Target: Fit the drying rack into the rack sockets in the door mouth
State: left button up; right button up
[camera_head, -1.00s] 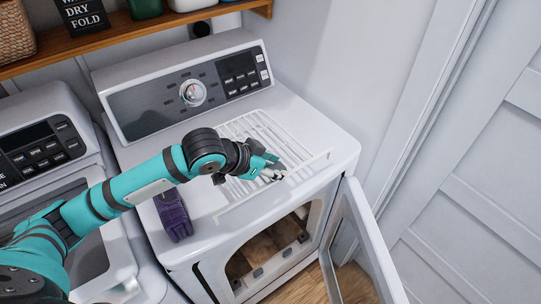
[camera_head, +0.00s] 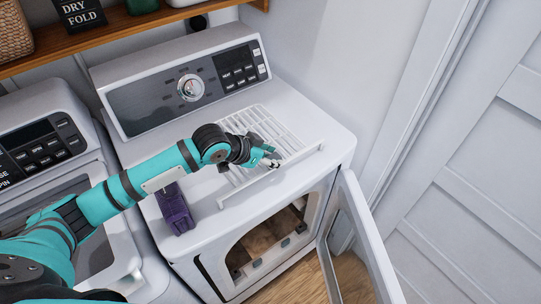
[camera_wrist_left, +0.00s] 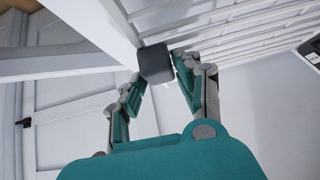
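The white slatted drying rack (camera_head: 283,130) is over the dryer's top, near its front right. It looks slightly raised, though any gap beneath is hard to judge. My left gripper (camera_head: 270,160) is at the rack's front bar. In the left wrist view its fingers (camera_wrist_left: 160,78) close on a dark grey block (camera_wrist_left: 156,62) at the rack's bar; the slats (camera_wrist_left: 230,28) extend beyond. The dryer's door mouth (camera_head: 252,278) is open below, with small grey socket-like blocks (camera_head: 285,242) along its lower lip. My right gripper is out of view.
The open dryer door (camera_head: 358,235) swings out at the right. A purple object (camera_head: 174,210) stands on the dryer top left of the rack. The control panel (camera_head: 190,88) rises behind, under a wooden shelf (camera_head: 120,37). A second machine stands at the left.

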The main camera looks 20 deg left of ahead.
pick_arm(q)
jog(key=o, duration=0.3)
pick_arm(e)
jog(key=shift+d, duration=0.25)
pick_arm(q)
jog(key=shift+r, duration=0.1)
jog(key=b+v, duration=0.2)
jog(key=v, duration=1)
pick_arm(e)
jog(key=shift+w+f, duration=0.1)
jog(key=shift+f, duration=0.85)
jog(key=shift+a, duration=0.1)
pick_arm(q)
jog(key=shift+s, duration=0.1)
